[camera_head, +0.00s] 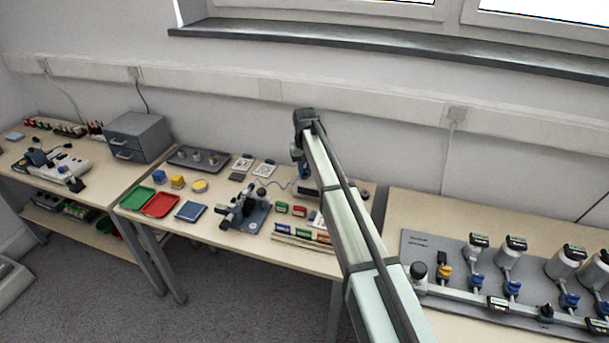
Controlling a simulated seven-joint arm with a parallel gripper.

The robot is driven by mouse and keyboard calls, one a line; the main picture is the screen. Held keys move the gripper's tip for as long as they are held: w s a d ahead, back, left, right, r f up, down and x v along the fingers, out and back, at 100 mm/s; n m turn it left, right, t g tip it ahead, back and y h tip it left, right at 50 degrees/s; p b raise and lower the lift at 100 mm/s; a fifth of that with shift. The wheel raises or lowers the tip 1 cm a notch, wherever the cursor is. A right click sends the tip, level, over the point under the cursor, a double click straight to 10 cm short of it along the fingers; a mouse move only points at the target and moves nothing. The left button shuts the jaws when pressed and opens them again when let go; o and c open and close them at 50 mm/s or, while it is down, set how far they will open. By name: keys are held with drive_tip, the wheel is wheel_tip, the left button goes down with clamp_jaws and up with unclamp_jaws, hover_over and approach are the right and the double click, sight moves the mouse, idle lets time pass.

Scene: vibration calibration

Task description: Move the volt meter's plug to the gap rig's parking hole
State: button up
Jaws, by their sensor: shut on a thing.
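My arm reaches up and across the middle bench. My gripper (303,170) hangs below its far end, partly hidden by the arm, near the back right of that bench. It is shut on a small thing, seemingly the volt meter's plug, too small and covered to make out. A thin cable curves from the left toward it. A dark box, probably the volt meter (307,191), stands just below the gripper in the picture, partly behind the arm. The likely gap rig (258,217), a dark apparatus on a blue-grey base, stands to the left and nearer. Its parking hole cannot be made out.
Green (137,198) and red (160,205) trays lie at the bench's left. A grey tray with metal pieces (199,158) is at the back. Small green and red blocks (290,209) stand right of the rig. A grey board with canisters (420,240) fills the right bench.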

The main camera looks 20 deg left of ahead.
clamp_jaws()
drive_tip(key=n, duration=0.3)
drive_tip(key=shift+n, duration=0.5)
drive_tip(key=n, duration=0.4)
drive_tip(key=shift+n, duration=2)
